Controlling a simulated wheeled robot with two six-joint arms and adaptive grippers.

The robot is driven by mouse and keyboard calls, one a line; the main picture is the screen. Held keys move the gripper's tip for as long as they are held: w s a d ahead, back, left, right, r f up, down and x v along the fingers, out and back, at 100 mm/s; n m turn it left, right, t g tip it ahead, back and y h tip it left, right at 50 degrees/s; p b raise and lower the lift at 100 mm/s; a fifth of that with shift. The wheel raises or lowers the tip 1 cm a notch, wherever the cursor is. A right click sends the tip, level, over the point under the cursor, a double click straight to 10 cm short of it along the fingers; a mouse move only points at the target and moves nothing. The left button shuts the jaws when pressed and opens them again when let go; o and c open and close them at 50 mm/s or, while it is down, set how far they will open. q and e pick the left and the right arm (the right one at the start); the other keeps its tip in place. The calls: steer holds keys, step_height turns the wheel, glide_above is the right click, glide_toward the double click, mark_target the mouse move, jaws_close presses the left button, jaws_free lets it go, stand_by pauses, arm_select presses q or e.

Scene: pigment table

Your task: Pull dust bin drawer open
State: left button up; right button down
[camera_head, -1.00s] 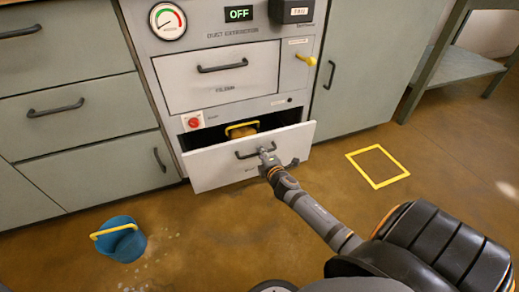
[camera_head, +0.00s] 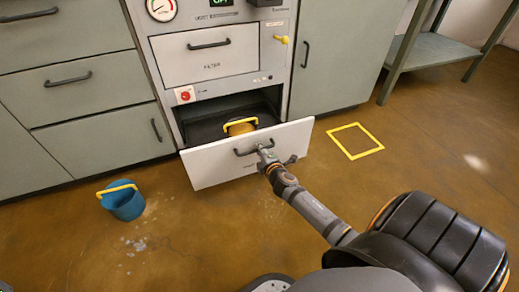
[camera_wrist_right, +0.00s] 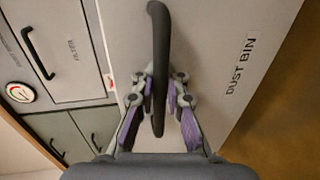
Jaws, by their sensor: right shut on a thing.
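The dust bin drawer (camera_head: 215,165) is the lowest drawer of the grey unit and stands well open. In the right wrist view its front (camera_wrist_right: 210,50) bears the words DUST BIN. My right gripper (camera_head: 265,156) is at the drawer's black handle (camera_head: 243,152). In the right wrist view the gripper (camera_wrist_right: 160,100) has its fingers on both sides of the handle (camera_wrist_right: 160,60) and is shut on it. A bin with a yellow handle (camera_head: 240,123) sits inside the drawer, partly hidden by the drawer front. My left gripper is not in view.
A blue bucket (camera_head: 124,204) with a yellow handle stands on the floor at left, near pale spilled powder (camera_head: 140,245). A yellow square outline (camera_head: 355,141) marks the floor at right. The filter drawer (camera_head: 210,60) above is closed. A green-grey table (camera_head: 440,52) stands at back right.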

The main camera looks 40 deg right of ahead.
stand_by(0.3)
steer(key=c, duration=1.7)
jaws_free()
steer(key=shift+s, duration=0.1)
steer(key=v, duration=1.2)
steer(key=shift+r, duration=0.1)
